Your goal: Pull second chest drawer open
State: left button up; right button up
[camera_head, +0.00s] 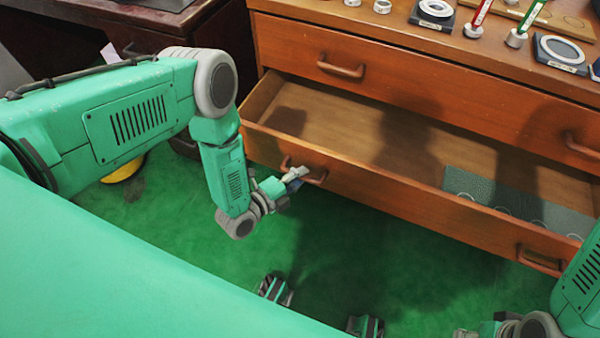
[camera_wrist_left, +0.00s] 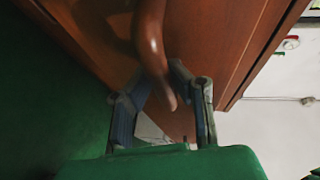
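The second chest drawer (camera_head: 400,203) stands pulled out below the closed top drawer, with its inside showing. Its front carries a left handle (camera_head: 316,176) and a right handle (camera_head: 541,262). My left gripper (camera_head: 294,176) is at the left handle. In the left wrist view, the curved handle (camera_wrist_left: 151,40) passes between the fingers of my left gripper (camera_wrist_left: 160,72), which close in on it from both sides. Exact finger contact is hard to see. My right gripper (camera_head: 467,332) is only partly in view at the bottom edge, its fingers cut off.
A grey-green mat (camera_head: 515,205) with rings lies in the drawer's right part. The top drawer (camera_head: 400,75) is closed. Rings, dark stands and red and green upright tools stand on the chest top. A dark desk (camera_head: 140,25) is at the left. Green floor is clear in front.

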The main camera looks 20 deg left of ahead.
pick_arm(q)
jog(key=o, duration=0.3)
jog(key=shift+d+f, duration=0.1)
jog(key=v, duration=1.2)
jog(key=shift+w, duration=0.1)
jog(key=s+a+r+n+g+y+p, duration=0.1)
jog(key=s+a+r+n+g+y, duration=0.2)
jog(key=s+n+g, duration=0.4)
jog(key=s+a+r+n+g+y+p, duration=0.1)
jog(key=s+a+r+n+g+y, duration=0.2)
jog(key=n, duration=1.1)
jog(key=s+r+g, duration=0.1)
jog(key=s+g, duration=0.2)
jog(key=s, duration=0.1)
jog(key=shift+s+n+g+y, duration=0.3)
jog(key=shift+g, duration=0.1)
